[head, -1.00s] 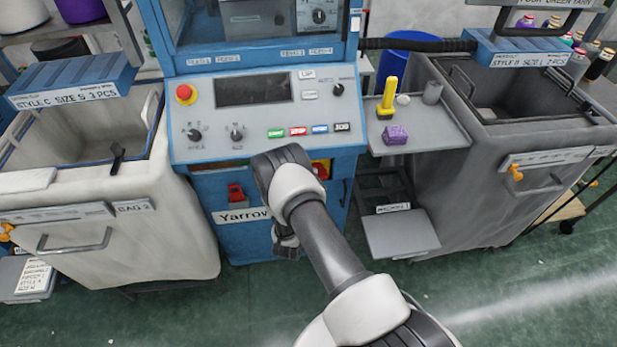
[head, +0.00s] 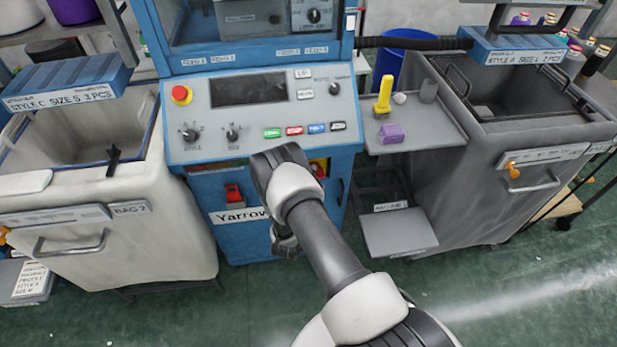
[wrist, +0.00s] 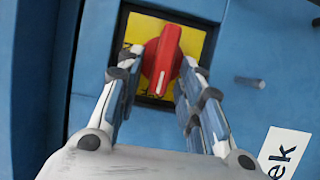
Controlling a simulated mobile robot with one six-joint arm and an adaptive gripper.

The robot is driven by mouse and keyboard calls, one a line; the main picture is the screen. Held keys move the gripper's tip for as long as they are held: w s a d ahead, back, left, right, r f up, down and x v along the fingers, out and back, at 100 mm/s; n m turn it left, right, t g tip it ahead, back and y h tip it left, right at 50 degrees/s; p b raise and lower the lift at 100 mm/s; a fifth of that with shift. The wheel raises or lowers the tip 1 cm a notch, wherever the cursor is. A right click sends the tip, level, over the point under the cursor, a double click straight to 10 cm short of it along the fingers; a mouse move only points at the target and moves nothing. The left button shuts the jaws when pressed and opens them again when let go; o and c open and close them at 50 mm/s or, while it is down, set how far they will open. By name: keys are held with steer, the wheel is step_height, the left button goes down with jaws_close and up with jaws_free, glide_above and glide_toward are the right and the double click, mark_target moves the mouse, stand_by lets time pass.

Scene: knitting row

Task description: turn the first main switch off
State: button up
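The main switch is a red rotary handle (wrist: 162,62) with a white mark at its lower end, on a yellow plate (wrist: 134,36) in a dark square frame. In the wrist view the handle stands nearly upright, leaning slightly. My gripper (wrist: 161,70) has one finger on each side of the handle, open around it, with narrow gaps showing. Whether a fingertip touches it I cannot tell. In the head view the yellow plate (head: 319,167) shows only in part beside my arm, and my fingers are hidden behind the arm.
The switch is on the blue machine cabinet (head: 245,245), below a grey control panel (head: 190,150). A white bin (head: 165,235) stands left, a grey bin (head: 460,190) right. A small grey shelf (head: 425,145) holds yellow and purple items.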

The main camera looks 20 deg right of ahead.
steer(key=v, duration=1.2)
steer(key=shift+d, duration=0.1)
